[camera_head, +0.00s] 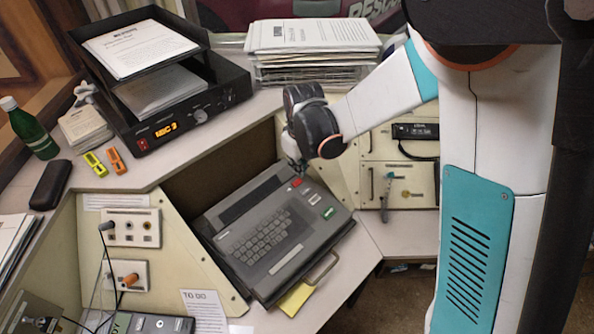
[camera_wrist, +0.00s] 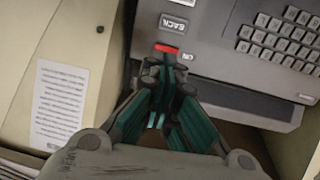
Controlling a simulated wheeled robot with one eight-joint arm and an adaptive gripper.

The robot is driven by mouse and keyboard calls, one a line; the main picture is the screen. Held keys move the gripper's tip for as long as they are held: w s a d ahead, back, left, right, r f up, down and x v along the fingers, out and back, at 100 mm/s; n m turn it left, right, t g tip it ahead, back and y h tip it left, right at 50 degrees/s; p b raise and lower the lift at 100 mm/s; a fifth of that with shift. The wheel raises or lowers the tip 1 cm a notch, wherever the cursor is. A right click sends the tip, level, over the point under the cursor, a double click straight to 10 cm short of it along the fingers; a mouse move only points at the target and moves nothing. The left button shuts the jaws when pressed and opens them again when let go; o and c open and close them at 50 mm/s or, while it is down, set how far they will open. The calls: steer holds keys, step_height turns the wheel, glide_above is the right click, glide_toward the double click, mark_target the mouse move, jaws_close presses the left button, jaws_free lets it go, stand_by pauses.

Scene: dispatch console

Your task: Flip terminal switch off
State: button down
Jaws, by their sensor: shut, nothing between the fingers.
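The grey terminal (camera_head: 285,259) with its keyboard sits on the console. Its red switch (camera_head: 297,182) is near the far right corner of the casing. The red switch (camera_wrist: 167,48) also shows in the wrist view, with small lettered labels around it. My gripper (camera_head: 300,170) is at the terminal's far edge, beside the switch. In the wrist view my gripper (camera_wrist: 165,78) is shut and empty, its fingertips just short of the switch. I cannot tell whether they touch it. Which way the switch is tipped is not clear.
A black paper tray unit (camera_head: 190,118) stands at the back left, with a stack of papers (camera_head: 312,50) right of it. A green bottle (camera_head: 31,130) is at far left. A panel (camera_head: 399,170) with a cable lies right of the terminal. A handle (camera_head: 322,271) juts from its front.

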step_height(320, 180, up, 9)
steer(key=d+p, duration=0.1)
steer(key=p, duration=0.1)
steer(key=shift+d+f, duration=0.15)
steer(key=shift+d, duration=0.15)
